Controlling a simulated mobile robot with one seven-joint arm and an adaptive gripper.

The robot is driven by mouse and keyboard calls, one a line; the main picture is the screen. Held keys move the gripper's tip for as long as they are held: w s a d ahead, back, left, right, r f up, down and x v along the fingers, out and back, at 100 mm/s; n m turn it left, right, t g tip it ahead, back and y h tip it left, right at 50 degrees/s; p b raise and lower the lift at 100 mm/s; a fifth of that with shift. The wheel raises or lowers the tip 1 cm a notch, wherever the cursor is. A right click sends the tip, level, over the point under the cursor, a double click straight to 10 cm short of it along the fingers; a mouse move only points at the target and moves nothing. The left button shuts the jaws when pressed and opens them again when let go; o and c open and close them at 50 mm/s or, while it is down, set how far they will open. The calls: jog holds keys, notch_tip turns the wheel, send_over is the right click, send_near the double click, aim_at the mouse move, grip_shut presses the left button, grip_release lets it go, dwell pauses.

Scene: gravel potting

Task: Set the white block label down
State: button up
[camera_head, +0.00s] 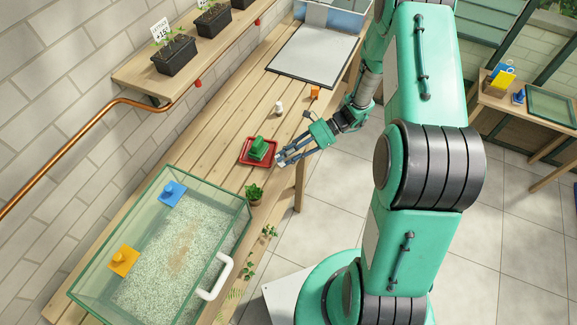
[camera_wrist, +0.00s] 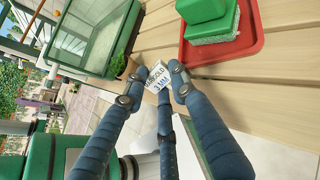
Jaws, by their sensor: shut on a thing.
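The white block label (camera_wrist: 158,78) is between my fingertips in the wrist view, with dark printed text on its face. My gripper (camera_wrist: 157,71) is shut on it, with fingers on both sides and a third finger below. In the head view my gripper (camera_head: 281,159) is over the right front edge of the wooden bench, just right of the red tray (camera_head: 244,161). I cannot tell whether the label touches the bench.
A small white piece (camera_head: 279,108) and an orange block (camera_head: 315,93) stand farther back. A glass tank (camera_head: 238,222) of gravel and a potted plant (camera_head: 254,194) stand nearer. Bare planks lie left of the tray.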

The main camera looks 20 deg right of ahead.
jog(key=w+d+r+m+t, duration=0.4)
jog(key=w+d+m+t, duration=0.5)
jog(key=w+d+t, duration=0.2)
jog(key=shift+d+r+t+b, duration=0.2)
jog(key=shift+t+b, duration=0.1)
jog(key=shift+t, duration=0.8)
jog(key=shift+a+f, duration=0.1)
jog(key=shift+f+b, duration=2.35)
jog(key=shift+f, duration=0.95)
jog(key=shift+f+b, duration=0.3)
jog(key=shift+f, duration=0.35)
jog(key=o, duration=1)
jog(key=shift+o, duration=0.2)
jog(key=v, duration=1.2)
jog(key=shift+r, duration=0.2)
